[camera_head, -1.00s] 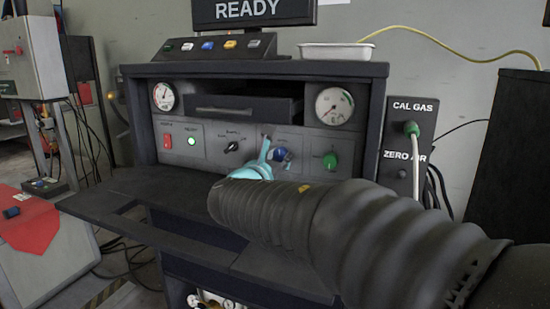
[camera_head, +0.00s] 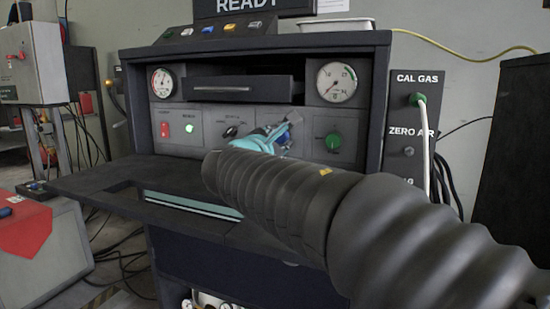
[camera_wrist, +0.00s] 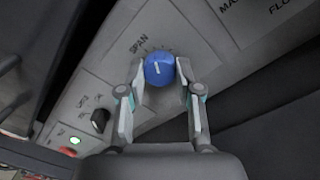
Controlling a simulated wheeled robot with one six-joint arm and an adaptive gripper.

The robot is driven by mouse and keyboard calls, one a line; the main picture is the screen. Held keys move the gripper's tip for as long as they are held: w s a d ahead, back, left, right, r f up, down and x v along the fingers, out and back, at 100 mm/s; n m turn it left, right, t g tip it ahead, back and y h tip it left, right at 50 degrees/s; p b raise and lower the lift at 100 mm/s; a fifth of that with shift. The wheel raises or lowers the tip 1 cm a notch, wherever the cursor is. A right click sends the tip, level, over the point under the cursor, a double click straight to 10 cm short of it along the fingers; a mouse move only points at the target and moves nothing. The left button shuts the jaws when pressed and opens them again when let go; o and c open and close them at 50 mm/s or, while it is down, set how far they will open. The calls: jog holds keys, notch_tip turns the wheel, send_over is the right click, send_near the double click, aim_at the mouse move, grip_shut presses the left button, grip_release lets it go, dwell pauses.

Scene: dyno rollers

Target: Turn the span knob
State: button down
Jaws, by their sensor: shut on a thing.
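The span knob (camera_wrist: 159,69) is a round blue knob with a white pointer line, on the grey panel under the word SPAN in the wrist view. My gripper (camera_wrist: 160,73) has one finger on each side of the knob and is shut on it. In the head view my gripper (camera_head: 288,128) reaches the panel at the knob (camera_head: 284,137), which is mostly hidden behind the fingers. My sleeved dark arm covers the lower right of that view.
A green knob (camera_head: 333,141) sits right of the span knob; a black selector knob (camera_head: 231,131) and a lit green button (camera_head: 188,128) sit left. A drawer (camera_head: 240,89) juts out above. A dark shelf (camera_head: 110,183) extends below the panel.

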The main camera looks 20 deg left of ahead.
jog(key=m+b, duration=0.2)
jog(key=shift+a+f+m+b, duration=0.1)
jog(key=shift+f+m+b, duration=0.2)
jog(key=shift+m, duration=0.1)
jog(key=shift+r+m+b, duration=0.2)
jog(key=shift+m+b, duration=0.5)
jog(key=shift+m, duration=0.5)
jog(key=c, duration=0.8)
grip_release()
jog(key=shift+r, duration=0.1)
jog(key=shift+s, duration=0.25)
jog(key=s, duration=1.1)
jog(key=shift+s+a+f, duration=0.25)
jog(key=shift+s+a, duration=0.05)
